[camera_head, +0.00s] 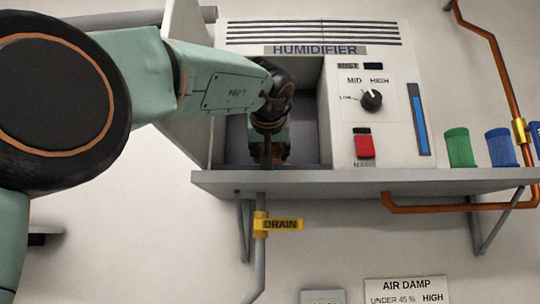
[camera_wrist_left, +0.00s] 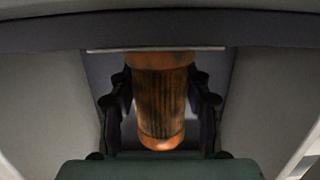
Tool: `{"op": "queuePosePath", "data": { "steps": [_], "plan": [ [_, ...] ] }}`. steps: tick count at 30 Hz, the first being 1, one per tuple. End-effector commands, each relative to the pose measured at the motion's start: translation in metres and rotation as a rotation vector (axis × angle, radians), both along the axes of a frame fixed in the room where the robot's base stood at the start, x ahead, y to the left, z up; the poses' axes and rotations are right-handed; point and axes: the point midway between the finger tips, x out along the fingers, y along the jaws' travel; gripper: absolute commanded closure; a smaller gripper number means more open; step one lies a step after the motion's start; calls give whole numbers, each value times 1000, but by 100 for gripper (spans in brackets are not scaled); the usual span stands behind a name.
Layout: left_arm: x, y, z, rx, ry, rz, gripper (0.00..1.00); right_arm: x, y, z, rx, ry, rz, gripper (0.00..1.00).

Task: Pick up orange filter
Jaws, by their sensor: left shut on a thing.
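The orange filter (camera_wrist_left: 160,100) is a ribbed cylinder with smooth orange ends. In the left wrist view it stands between the two dark fingers of my left gripper (camera_wrist_left: 161,105), which is shut on it. In the head view my left arm reaches into the open bay of the humidifier (camera_head: 300,33), and my left gripper (camera_head: 268,150) is inside that bay. There the filter is mostly hidden behind the gripper and wrist. My right gripper is in neither view.
The bay's side wall (camera_head: 325,120) stands close right of my gripper. A shelf (camera_head: 350,181) juts out below. A knob (camera_head: 371,100) and red switch (camera_head: 365,146) are on the front panel. Green (camera_head: 460,148) and blue (camera_head: 501,147) cylinders stand at the right.

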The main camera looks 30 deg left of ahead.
Motion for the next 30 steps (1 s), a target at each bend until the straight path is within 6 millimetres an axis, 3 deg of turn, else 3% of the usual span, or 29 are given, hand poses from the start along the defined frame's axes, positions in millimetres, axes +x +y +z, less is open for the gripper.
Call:
{"op": "queuePosePath", "data": {
  "steps": [8, 17, 30],
  "plan": [
    [0, 0, 1, 1, -1, 0, 88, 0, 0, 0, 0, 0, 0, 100],
    [0, 0, 5, 1, -3, 0, 89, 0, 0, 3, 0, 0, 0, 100],
    [0, 0, 74, 1, -3, 0, 89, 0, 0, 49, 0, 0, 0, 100]
  ]
}}
